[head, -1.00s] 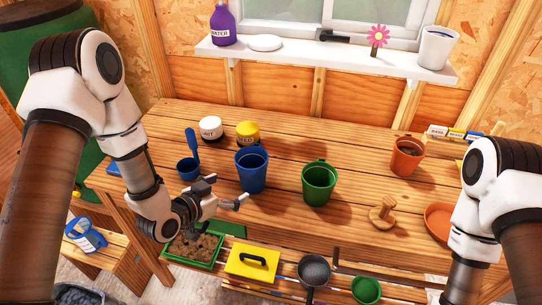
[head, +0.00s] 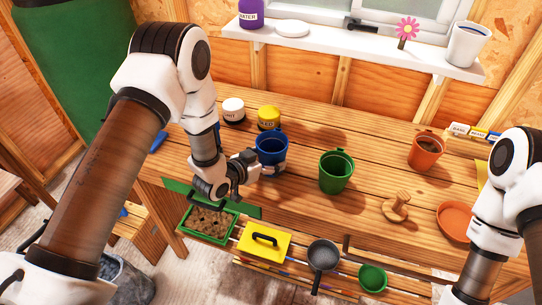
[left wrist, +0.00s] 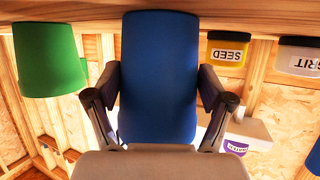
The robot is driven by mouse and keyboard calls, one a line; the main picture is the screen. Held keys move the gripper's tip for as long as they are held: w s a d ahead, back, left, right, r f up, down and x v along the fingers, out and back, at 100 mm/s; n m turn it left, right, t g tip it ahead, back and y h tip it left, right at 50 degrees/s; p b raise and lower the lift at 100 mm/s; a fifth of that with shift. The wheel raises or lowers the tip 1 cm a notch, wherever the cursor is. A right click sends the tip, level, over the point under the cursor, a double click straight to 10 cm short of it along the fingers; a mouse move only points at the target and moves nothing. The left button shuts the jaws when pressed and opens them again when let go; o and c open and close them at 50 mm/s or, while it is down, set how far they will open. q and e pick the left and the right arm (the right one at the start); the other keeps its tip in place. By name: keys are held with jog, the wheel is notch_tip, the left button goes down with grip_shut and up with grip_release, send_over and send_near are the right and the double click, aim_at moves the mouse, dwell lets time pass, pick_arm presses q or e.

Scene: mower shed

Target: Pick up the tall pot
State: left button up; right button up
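The tall blue pot (head: 271,149) stands upright on the workbench, left of a green pot (head: 336,172). My left gripper (head: 262,168) is at the blue pot's near side and covers its lower part. In the left wrist view the blue pot (left wrist: 158,75) fills the space between the two fingers, one on each side; the picture looks upside down. The fingers are apart and very close to its sides; firm contact cannot be made out. The green pot also shows in the left wrist view (left wrist: 48,60). My right gripper is out of view.
Behind the blue pot stand a white jar (head: 233,110) and a yellow jar (head: 268,118). An orange pot (head: 425,152) and a wooden tamper (head: 397,207) are to the right. A green soil tray (head: 208,222) and yellow float (head: 264,243) lie lower in front.

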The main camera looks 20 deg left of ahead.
aim_at(262, 153)
pick_arm(q)
jog(key=shift+d+f, duration=0.1)
dwell(0.4)
jog(key=shift+w+r, duration=0.1)
jog(key=shift+r, duration=0.2)
jog(key=shift+r+b, duration=0.65)
jog(key=shift+r, duration=0.7)
jog(key=s+b, duration=0.1)
jog(key=s, duration=0.2)
jog(key=s+b, duration=0.1)
jog(key=s, duration=0.3)
jog(key=s+r+b, duration=0.1)
jog(key=s, duration=0.3)
jog(key=shift+a, duration=0.2)
jog(key=shift+s+r+p, duration=0.2)
jog(key=shift+s+p, duration=1.05)
jog(key=shift+p, duration=0.55)
jog(key=shift+s+r+p, duration=0.15)
jog(key=shift+s+p, duration=1.05)
jog(key=shift+p, duration=0.6)
